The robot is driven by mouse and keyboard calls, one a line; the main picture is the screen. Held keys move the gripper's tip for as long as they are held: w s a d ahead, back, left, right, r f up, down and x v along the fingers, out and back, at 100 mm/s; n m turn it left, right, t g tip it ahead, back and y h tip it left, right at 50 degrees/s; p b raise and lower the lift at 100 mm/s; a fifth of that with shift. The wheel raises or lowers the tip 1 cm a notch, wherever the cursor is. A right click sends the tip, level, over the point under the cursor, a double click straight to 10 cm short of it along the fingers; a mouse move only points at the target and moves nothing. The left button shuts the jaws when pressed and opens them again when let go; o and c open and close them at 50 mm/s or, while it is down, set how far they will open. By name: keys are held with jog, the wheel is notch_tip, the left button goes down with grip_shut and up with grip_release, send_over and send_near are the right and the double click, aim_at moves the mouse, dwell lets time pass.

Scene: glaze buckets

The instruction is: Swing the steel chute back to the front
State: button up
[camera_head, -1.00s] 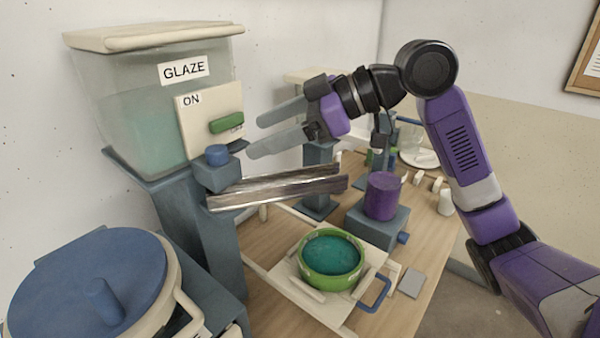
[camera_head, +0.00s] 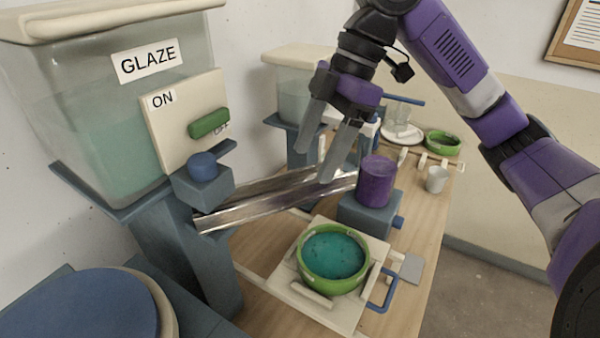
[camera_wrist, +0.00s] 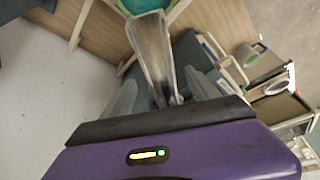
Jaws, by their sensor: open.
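The steel chute (camera_head: 262,202) is a long shiny trough running from under the blue knob (camera_head: 202,166) of the near glaze tank out to the right, behind the green bowl. In the wrist view the chute (camera_wrist: 150,48) runs from the top middle down toward the fingers. My gripper (camera_head: 316,166) is open and points down. Its fingertips appear beside or just above the chute near its far end; whether they touch it I cannot tell. In the wrist view the fingers (camera_wrist: 160,90) spread on both sides of the chute's end.
The green bowl (camera_head: 333,288) of teal glaze sits on a cream tray (camera_head: 277,282) with a blue handle. A purple cylinder (camera_head: 376,182) stands on a blue block close right of the chute's end. The glaze tank (camera_head: 95,110) is at left; a second tank (camera_head: 293,95) stands behind.

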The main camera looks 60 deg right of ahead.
aim_at(304, 178)
jog(key=shift+x, duration=2.8)
jog(key=shift+r, duration=0.1)
grip_shut()
